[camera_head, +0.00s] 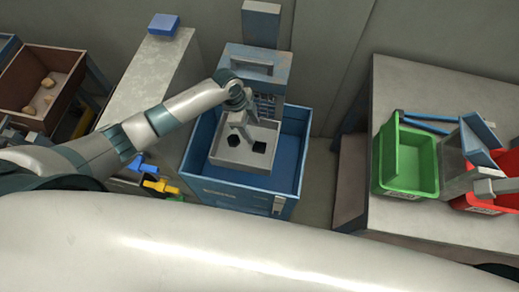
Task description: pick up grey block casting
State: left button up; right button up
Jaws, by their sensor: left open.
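The grey block casting (238,155) is a square grey block with dark openings in its top. It sits inside a blue crate (226,197), towards its left side. My left gripper (245,135) hangs over the casting's far part, with its fingers pointing down. The jaws are open, and part of the casting is hidden behind them. I cannot tell whether the fingers touch the casting.
A grey-blue machine (258,70) stands behind the crate. On the right a table (405,95) holds a green bin (408,160) and a red bin (508,190). A brown box (38,90) with small pieces is at the left. A blue block (164,24) lies on a grey counter (152,72).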

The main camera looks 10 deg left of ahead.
pick_arm(q)
jog(key=b, duration=0.6)
send_over(259, 146)
jog(key=shift+s+a+f, duration=0.1)
jog(key=shift+a+f, duration=0.05)
jog(key=shift+f, duration=1.55)
jog(key=shift+a+f, duration=0.15)
jog(key=shift+f, duration=1.55)
pick_arm(e)
notch_tip(259, 146, down, 7)
jog(key=shift+r, duration=0.2)
pick_arm(q)
notch_tip(259, 146, down, 2)
jog(key=shift+a+f+b, duration=0.1)
jog(key=shift+a+b, duration=0.05)
jog(key=shift+b, duration=0.95)
jog(key=b+x, duration=0.3)
jog(key=shift+a+f, duration=0.1)
jog(key=shift+a, duration=0.1)
pick_arm(e)
jog(key=w+a+f+t+y, duration=0.1)
jog(key=w+a+t, duration=0.2)
jog(key=w, duration=1)
jog(key=shift+a+t, duration=0.3)
jog(key=shift+a, duration=0.8)
pick_arm(q)
jog(key=c, duration=1.2)
